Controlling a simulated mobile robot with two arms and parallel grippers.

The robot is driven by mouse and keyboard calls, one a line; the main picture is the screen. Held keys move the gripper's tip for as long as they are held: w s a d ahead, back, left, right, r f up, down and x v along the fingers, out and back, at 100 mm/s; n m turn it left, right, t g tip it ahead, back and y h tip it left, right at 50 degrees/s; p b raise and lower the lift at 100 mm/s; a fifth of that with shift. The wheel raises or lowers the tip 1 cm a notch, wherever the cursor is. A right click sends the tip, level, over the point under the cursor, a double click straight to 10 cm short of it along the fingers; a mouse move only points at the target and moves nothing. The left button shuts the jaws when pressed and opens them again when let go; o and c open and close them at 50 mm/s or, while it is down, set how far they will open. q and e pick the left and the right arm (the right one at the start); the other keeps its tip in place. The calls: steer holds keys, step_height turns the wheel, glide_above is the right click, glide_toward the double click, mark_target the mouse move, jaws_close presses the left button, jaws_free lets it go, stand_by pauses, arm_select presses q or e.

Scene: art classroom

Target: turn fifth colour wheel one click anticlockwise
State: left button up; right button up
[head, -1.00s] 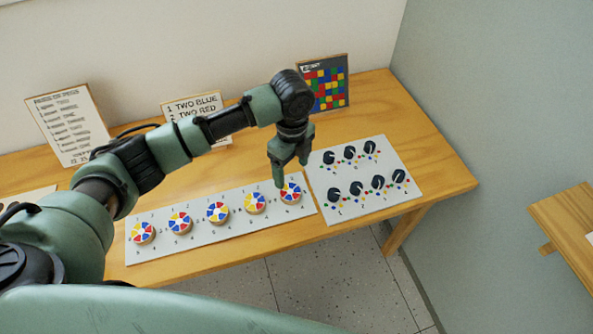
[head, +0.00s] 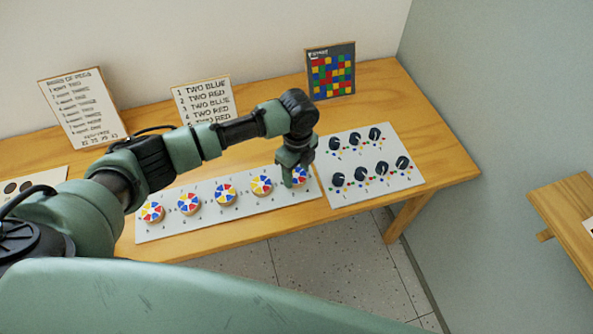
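Several colour wheels with red, blue, yellow and white sectors sit in a row on a pale panel (head: 205,220) on the wooden table. The fifth colour wheel (head: 300,177) is at the row's right end, partly hidden by my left gripper. My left gripper (head: 292,179) points down at this wheel, its fingertips at or just over it. Whether the fingers are closed on the wheel cannot be made out. The fourth colour wheel (head: 261,184) is just to the left, clear of the gripper. My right gripper is not in view.
A second pale panel with several black knobs (head: 381,168) lies close to the right. Cards stand along the back: a list card (head: 83,107), a "TWO BLUE / TWO RED" card (head: 205,100) and a colour-grid card (head: 331,70). The table's right end (head: 440,150) is bare.

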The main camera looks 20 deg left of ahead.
arm_select(q)
steer(key=shift+c, duration=1.4)
steer(key=shift+r+n+p, duration=0.15)
steer(key=shift+n+p, duration=0.15)
steer(key=shift+p, duration=0.2)
steer(key=shift+r+n+p, duration=0.1)
steer(key=shift+n+p, duration=0.5)
steer(key=shift+p, duration=0.15)
steer(key=n+p, duration=0.2)
steer(key=shift+n, duration=0.3)
steer(key=n+p, duration=0.4)
steer(key=shift+n+p, duration=0.9)
steer(key=shift+n, duration=0.8)
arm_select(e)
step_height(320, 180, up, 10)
arm_select(q)
steer(key=shift+w, duration=0.1)
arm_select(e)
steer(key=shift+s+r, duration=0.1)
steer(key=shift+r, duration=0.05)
arm_select(q)
steer(key=o, duration=1.4)
steer(key=shift+f, duration=0.2)
